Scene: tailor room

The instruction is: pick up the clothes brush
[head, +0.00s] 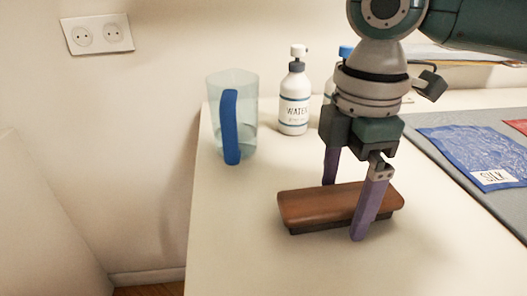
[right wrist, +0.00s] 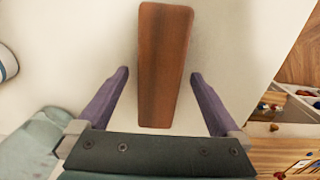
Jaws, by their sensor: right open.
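The clothes brush (head: 310,206) is a long brown wooden block with a dark underside, lying on the white table (head: 235,240) near its front left part. In the right wrist view the brush (right wrist: 163,65) lies lengthwise between the fingers, with a gap on each side. My right gripper (head: 345,210) is open, pointing down, with one purple finger in front of the brush and one behind it. It also shows in the right wrist view (right wrist: 161,85). The bristles are mostly hidden under the wood. My left gripper is not in view.
A clear jug with a blue handle (head: 230,125) and a white water bottle (head: 294,98) stand behind the brush. Another blue-capped bottle (head: 345,52) is partly hidden by my arm. A grey mat with blue silk (head: 470,152) lies to the right. The table's left edge is near.

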